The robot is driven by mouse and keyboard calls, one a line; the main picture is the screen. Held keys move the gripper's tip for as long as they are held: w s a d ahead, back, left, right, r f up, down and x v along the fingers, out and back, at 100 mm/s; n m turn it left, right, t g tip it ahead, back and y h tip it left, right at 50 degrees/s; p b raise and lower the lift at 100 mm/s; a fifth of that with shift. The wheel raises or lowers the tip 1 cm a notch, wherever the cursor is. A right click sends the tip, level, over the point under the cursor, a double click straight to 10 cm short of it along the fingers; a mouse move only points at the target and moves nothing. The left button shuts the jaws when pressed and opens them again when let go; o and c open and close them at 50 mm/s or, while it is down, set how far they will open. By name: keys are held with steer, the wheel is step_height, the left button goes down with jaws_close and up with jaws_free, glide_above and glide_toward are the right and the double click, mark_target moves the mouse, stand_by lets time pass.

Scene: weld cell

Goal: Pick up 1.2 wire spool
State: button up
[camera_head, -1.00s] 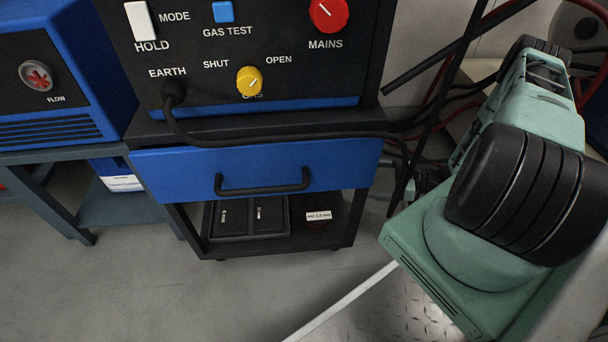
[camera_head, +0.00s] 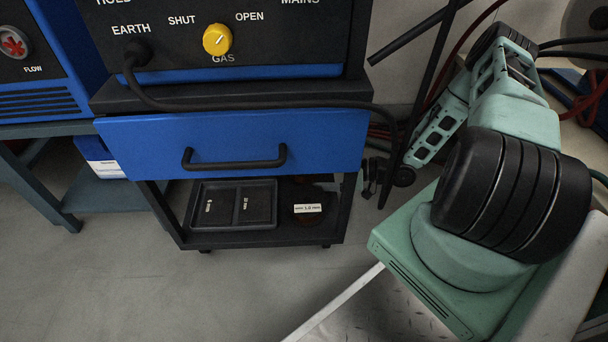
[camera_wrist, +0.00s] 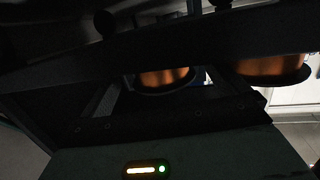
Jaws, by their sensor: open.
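The 1.2 wire spool (camera_head: 308,208) is a dark round shape with a white label on the cart's lower shelf, right of a black tray. Its upper part is in shadow under the drawer. My gripper (camera_head: 372,178) is small and dark at the cart's right side, at about shelf height and apart from the spool. It is open, with nothing seen in it. In the wrist view two copper-wound spools show, one near the middle (camera_wrist: 165,78) and one at the right (camera_wrist: 275,68). A dark bar partly covers them. Their labels do not show, so I cannot tell which is 1.2.
The black tray (camera_head: 233,204) has two labelled compartments. The blue drawer (camera_head: 235,145) overhangs the shelf, and the cart's dark frame (camera_head: 347,205) bounds it at the right. A black cable (camera_head: 270,105) hangs across the cart front. The floor in front is clear.

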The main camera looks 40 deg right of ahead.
mark_target(298, 180)
steer(key=shift+b+x, duration=2.3)
steer(key=shift+x, duration=0.4)
steer(key=shift+w+a+r, duration=0.1)
steer(key=shift+w+a, duration=0.1)
steer(key=shift+w, duration=0.1)
steer(key=shift+r, duration=0.15)
steer(key=c, duration=1.9)
